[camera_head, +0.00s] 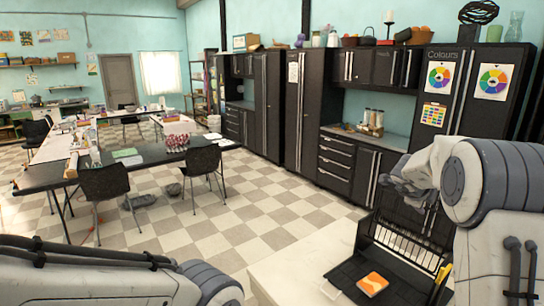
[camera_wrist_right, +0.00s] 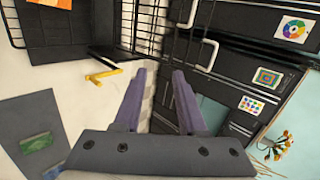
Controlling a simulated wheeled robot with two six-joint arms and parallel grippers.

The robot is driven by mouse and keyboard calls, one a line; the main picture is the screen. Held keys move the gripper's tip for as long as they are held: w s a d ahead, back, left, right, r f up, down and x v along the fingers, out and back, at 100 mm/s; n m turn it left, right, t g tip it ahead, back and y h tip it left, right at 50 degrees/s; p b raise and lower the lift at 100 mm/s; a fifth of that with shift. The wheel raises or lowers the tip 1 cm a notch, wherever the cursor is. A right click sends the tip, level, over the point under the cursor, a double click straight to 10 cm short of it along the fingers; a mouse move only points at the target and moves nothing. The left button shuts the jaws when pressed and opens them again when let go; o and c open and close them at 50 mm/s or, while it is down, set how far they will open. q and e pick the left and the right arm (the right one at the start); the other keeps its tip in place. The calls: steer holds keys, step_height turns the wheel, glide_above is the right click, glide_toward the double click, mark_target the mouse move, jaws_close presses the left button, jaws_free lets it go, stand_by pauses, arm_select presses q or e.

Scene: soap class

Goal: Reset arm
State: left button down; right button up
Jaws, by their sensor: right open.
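My right gripper (camera_head: 402,187) is raised at the right of the head view, left of my white right arm, in front of the dark cabinets. In the right wrist view its two purple-grey fingers (camera_wrist_right: 160,76) are apart, with nothing between them. My left arm (camera_head: 100,275) crosses the lower left of the head view; its gripper is out of view.
A pale counter (camera_head: 290,275) lies below, holding a black wire rack (camera_head: 400,245) and an orange item (camera_head: 372,283). A yellow piece (camera_wrist_right: 104,72) shows near the rack in the wrist view.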

steer(key=w+a+n+t+y+b, duration=0.2)
steer(key=a+n+t+y+b, duration=0.65)
steer(key=a, duration=1.35)
steer(key=s+a+f+n+g+y, duration=0.1)
steer(key=s+a+f+n+g, duration=0.15)
steer(key=s+a+n, duration=0.4)
steer(key=s+a+f+n+g+y, duration=0.2)
steer(key=a+n+g, duration=0.15)
steer(key=a, duration=0.65)
steer(key=s+a+f+n+g+y+b, duration=0.15)
steer(key=s+a+f+n+g, duration=0.3)
steer(key=s, duration=0.65)
steer(key=s+a+f+n+g+b, duration=0.1)
steer(key=s+a+f+n+b, duration=0.2)
steer(key=s+f+n, duration=0.6)
arm_select(q)
step_height(320, 180, down, 16)
steer(key=b, duration=0.2)
steer(key=shift+w, duration=0.2)
arm_select(e)
steer(key=s+d+f+n+g+h, duration=0.1)
steer(key=s+d+f+h, duration=0.1)
steer(key=s+d, duration=0.2)
steer(key=s+d+f+n+g+h, duration=0.1)
steer(key=s+d+f+g+h, duration=0.1)
steer(key=s, duration=0.9)
steer(key=shift+s+d+f+n+g, duration=0.15)
steer(key=shift+d+f+n+g, duration=0.2)
steer(key=shift+d+f, duration=0.45)
